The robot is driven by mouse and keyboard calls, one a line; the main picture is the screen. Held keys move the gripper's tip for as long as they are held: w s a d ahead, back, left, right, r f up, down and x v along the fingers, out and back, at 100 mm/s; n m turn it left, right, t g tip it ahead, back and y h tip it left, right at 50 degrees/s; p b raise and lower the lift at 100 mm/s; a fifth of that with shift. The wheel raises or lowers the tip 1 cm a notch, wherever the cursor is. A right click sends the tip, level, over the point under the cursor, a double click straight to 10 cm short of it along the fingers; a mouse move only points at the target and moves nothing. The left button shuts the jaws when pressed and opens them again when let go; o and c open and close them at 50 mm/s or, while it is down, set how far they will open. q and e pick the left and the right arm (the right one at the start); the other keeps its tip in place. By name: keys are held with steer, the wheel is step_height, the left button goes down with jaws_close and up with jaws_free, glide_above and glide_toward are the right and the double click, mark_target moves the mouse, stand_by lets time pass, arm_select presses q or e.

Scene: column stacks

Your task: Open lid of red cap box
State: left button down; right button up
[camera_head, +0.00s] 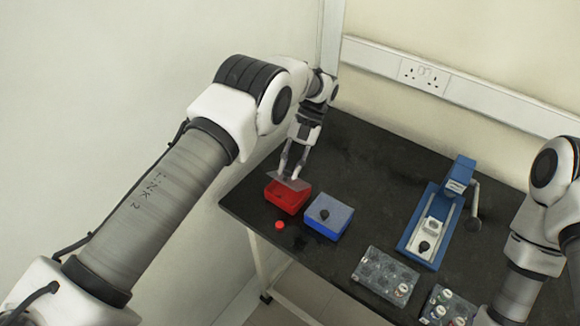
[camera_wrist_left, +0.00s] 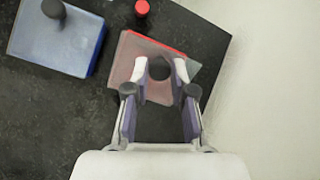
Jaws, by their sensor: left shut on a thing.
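The red box (camera_head: 286,200) stands near the table's left front corner. Its grey, see-through lid (camera_head: 298,184) is at the top of the box and looks tilted; I cannot tell how far it is off the rim. My left gripper (camera_head: 291,174) reaches down over the box and is shut on the lid's dark knob (camera_wrist_left: 159,69), between its fingertips in the left wrist view. A small red cap (camera_head: 279,225) lies on the table in front of the box, also in the left wrist view (camera_wrist_left: 142,8). My right gripper is out of view; only its arm shows.
A blue box (camera_head: 327,221) with a clear knobbed lid stands close to the right of the red box. A blue press-like device (camera_head: 432,220) and two clear trays (camera_head: 386,276) (camera_head: 447,305) are further right. The back of the black table (camera_head: 375,165) is clear.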

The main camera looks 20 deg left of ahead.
arm_select(q)
steer(key=c, duration=1)
jaws_free()
steer(key=shift+w, duration=0.1)
steer(key=shift+v, duration=3.7)
